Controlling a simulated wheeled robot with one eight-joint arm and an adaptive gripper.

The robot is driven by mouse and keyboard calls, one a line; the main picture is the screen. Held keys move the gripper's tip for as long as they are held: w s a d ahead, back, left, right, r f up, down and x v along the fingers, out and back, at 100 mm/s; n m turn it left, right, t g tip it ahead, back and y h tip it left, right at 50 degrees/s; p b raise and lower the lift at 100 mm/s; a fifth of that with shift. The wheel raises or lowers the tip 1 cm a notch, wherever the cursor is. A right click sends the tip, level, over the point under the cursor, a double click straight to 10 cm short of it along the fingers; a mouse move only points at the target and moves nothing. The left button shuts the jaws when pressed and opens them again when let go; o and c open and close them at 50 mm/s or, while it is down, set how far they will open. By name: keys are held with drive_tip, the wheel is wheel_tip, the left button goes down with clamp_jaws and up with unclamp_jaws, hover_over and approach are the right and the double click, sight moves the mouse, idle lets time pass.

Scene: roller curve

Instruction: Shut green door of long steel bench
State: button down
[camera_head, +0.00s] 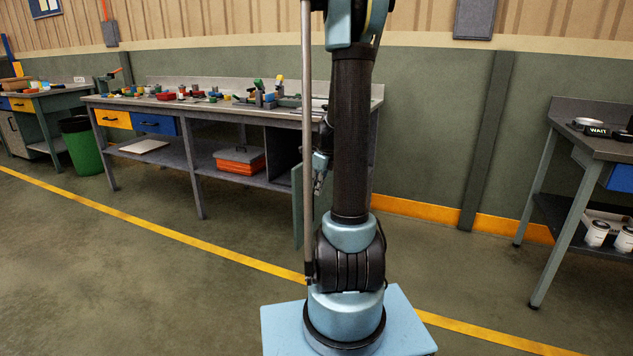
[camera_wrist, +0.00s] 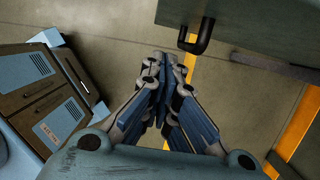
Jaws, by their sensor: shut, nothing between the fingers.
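The long steel bench (camera_head: 240,108) stands along the back wall, with its cupboard at the right end. Its green door (camera_head: 297,205) stands open, swung out toward me and seen nearly edge-on, partly hidden by my arm. In the wrist view the green door (camera_wrist: 265,22) fills the upper right, with a black handle (camera_wrist: 197,40) on its near side. My gripper (camera_head: 320,172) is beside the door, on its right. In the wrist view my gripper (camera_wrist: 160,62) is shut and empty, its fingertips left of and just below the handle, apparently not touching it.
Several small tools and parts lie on the bench top. A red box (camera_head: 240,160) sits on its lower shelf. A green bin (camera_head: 82,145) stands at left, and another bench (camera_head: 590,145) at right. Open floor with a yellow line (camera_head: 200,244) lies in front.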

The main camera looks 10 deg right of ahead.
sight(305, 190)
drive_tip(key=shift+w+a+f, duration=0.6)
drive_tip(key=shift+w+a, duration=0.1)
drive_tip(key=shift+a, duration=0.2)
drive_tip(key=shift+w+a+f, duration=0.55)
drive_tip(key=shift+w+a, duration=0.15)
drive_tip(key=shift+a, duration=0.2)
